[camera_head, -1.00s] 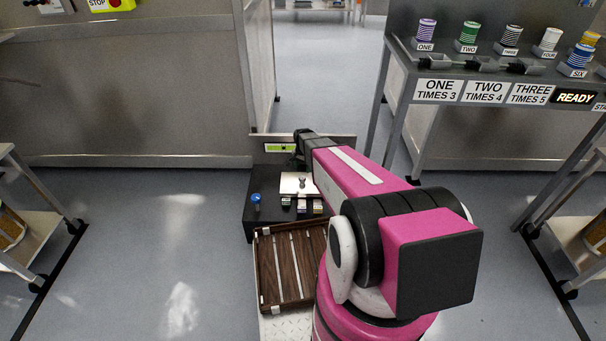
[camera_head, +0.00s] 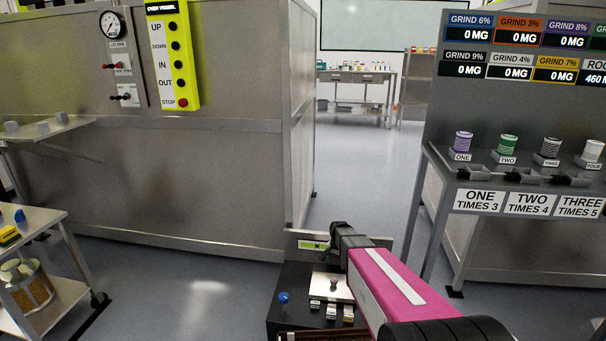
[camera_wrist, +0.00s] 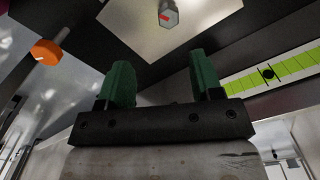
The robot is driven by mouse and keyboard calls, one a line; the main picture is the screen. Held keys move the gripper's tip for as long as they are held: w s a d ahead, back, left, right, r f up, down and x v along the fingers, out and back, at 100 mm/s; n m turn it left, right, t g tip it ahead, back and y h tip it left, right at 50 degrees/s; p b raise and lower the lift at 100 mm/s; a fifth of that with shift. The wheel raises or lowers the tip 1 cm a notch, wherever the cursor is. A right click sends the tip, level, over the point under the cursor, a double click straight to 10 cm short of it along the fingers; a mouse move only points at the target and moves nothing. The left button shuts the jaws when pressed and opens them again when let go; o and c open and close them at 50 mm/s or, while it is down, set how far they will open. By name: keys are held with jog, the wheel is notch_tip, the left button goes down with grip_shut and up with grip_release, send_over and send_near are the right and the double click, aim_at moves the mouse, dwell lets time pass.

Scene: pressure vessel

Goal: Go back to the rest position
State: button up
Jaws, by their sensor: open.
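My gripper shows in the wrist view (camera_wrist: 160,85) with its two green fingers spread apart and nothing between them. In the head view my pink and black arm reaches forward, and its dark wrist hangs over the far end of my black deck (camera_head: 290,312). The fingers are hidden in the head view. A pale plate (camera_head: 322,287) with a small grey knob-like piece (camera_head: 333,286) lies on the deck near the wrist. The plate also shows in the wrist view (camera_wrist: 205,25), beyond the fingers and apart from them.
A blue-topped knob (camera_head: 284,298) and several small labelled blocks (camera_head: 331,312) are on the deck. A vessel panel (camera_head: 172,55) with buttons stands left. A dispenser bench (camera_head: 530,185) with coloured spools stands right. A cart (camera_head: 40,262) is at lower left. Open floor lies between.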

jog(key=s+r+n, duration=0.4)
jog(key=s+r, duration=0.4)
jog(key=s, duration=0.3)
jog(key=s+r+n, duration=0.4)
jog(key=s+r, duration=0.5)
jog(key=s, duration=0.1)
jog(key=shift+s+a, duration=0.2)
jog(key=shift+s, duration=0.2)
